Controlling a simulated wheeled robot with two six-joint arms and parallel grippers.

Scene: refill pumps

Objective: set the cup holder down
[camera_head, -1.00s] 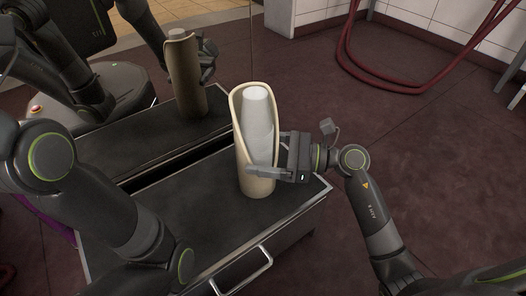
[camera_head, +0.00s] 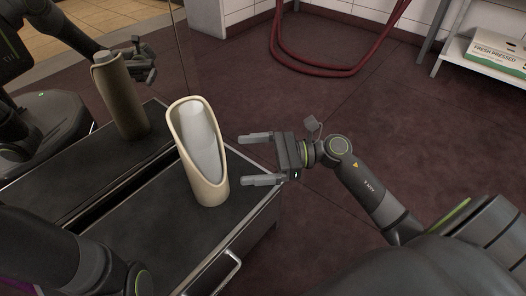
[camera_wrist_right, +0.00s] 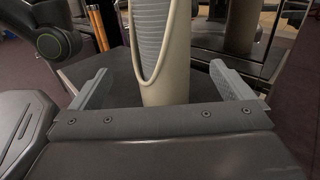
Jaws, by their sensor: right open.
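The cup holder (camera_head: 211,186) is a tall cream sleeve with a slanted open front and white-grey cups (camera_head: 200,138) stacked inside. It stands upright on the dark cabinet top (camera_head: 150,232). My right gripper (camera_head: 258,160) is open and empty, just to the right of the holder and apart from it. In the right wrist view the holder (camera_wrist_right: 165,88) rises ahead between the two spread fingers (camera_wrist_right: 162,88). My left arm shows at the lower left of the head view, but its gripper is not in view.
A mirror behind the cabinet reflects the holder (camera_head: 120,95) and my arm. The cabinet has a drawer handle (camera_head: 222,275) in front. A red hose (camera_head: 330,70) hangs by the far wall. A shelf with a carton (camera_head: 497,55) is at the upper right. Open floor lies to the right.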

